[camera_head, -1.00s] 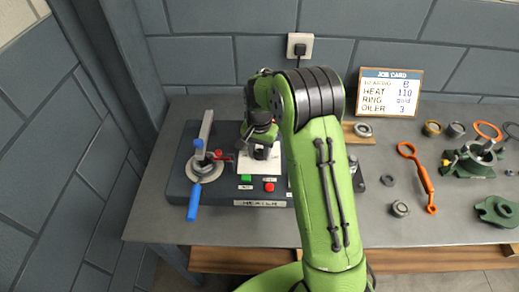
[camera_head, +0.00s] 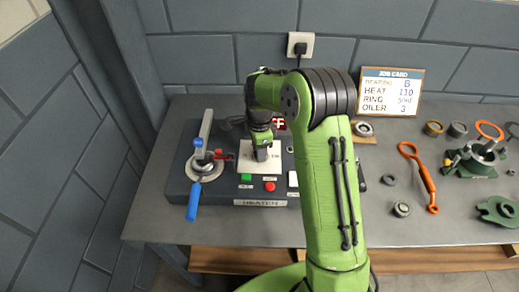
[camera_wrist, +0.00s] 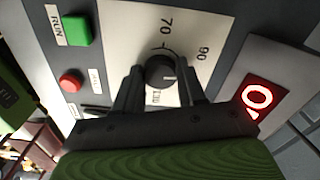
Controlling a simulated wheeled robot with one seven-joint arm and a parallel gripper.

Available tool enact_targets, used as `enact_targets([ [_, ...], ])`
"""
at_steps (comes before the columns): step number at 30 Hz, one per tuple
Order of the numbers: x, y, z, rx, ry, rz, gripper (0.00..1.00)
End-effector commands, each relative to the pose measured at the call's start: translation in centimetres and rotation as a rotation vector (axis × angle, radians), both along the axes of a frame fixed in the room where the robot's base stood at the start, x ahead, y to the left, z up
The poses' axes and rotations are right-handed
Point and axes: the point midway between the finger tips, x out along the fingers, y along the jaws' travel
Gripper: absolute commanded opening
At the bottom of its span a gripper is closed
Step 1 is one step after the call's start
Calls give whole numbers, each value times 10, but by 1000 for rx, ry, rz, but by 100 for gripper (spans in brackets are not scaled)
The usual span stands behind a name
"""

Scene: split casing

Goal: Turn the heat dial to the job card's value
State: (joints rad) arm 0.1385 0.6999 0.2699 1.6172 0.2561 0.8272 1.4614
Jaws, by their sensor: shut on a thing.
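The heat dial (camera_wrist: 160,72) is a dark round knob on a white scale plate (camera_head: 245,168), marked 70 and 90, with a partly hidden label near my gripper. A pale line on the knob points to the right in the wrist view. My gripper (camera_wrist: 158,88) is shut on the dial, one finger on each side; it also shows in the head view (camera_head: 262,155), over the plate. The job card (camera_head: 390,92) stands at the back; its heat line seems to read 110, but the digits are blurred.
The heater (camera_head: 262,202) has a green RUN button (camera_wrist: 77,29), a red button (camera_wrist: 70,80) and a lit red display (camera_wrist: 258,98), partly readable. A blue-handled lever (camera_head: 192,200) stands left. Rings and an orange tool (camera_head: 424,175) lie right.

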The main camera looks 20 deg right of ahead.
Motion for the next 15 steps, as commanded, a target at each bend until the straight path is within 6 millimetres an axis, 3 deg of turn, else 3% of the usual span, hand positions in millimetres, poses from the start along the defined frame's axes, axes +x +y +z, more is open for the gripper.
enact_targets([
  [15, 2, 0, 0, 1, -6, -455, 9],
])
